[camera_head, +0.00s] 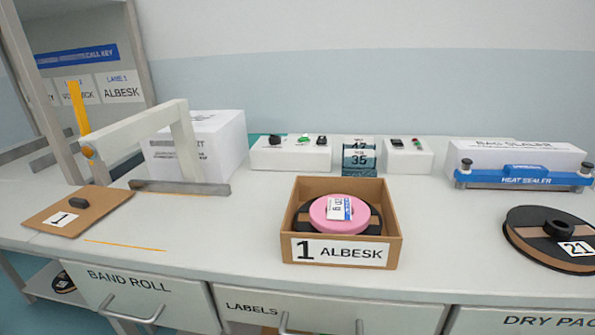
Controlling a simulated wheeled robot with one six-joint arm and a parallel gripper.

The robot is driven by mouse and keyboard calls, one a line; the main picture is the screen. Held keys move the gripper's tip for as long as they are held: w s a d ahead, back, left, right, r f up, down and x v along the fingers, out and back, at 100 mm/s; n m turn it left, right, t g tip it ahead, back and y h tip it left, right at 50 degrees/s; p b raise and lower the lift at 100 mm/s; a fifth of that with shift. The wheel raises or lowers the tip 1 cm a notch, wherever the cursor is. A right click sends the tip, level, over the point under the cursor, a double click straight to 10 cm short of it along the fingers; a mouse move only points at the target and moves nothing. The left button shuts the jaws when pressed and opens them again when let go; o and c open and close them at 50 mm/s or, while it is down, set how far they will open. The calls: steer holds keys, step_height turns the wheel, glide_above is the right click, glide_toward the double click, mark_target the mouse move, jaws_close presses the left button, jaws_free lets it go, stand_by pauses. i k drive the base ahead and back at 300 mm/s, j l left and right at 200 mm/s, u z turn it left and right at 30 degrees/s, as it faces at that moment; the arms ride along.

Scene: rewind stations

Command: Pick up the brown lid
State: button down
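The brown lid (98,209) is a flat square board on the left of the white counter, near its front edge. It has a dark knob (79,203) on top and a white label marked 1. It lies flat, apart from the open brown box (393,238) marked "1 ALBESK" at the centre. The box holds a pink ring (320,219) with a white tag on a dark disc. My gripper is not in view, so its state and its distance from the lid do not show.
A white frame (135,132) with an orange upright stands right behind the lid. A dark reel (518,222) marked 21 lies at the right, before a blue heat sealer (523,179). The counter (225,230) is clear between lid and box.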

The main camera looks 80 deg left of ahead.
mark_target(69, 216)
steer(key=u, duration=3.5)
steer(key=k+j+z, duration=0.1)
steer(key=z, duration=0.35)
steer(key=k+z, duration=0.1)
steer(key=z, duration=0.3)
steer(key=k+z, duration=0.1)
steer(key=z, duration=0.35)
steer(key=k+z, duration=0.1)
steer(key=z, duration=0.35)
steer(key=k, duration=0.1)
steer(key=u, duration=1.55)
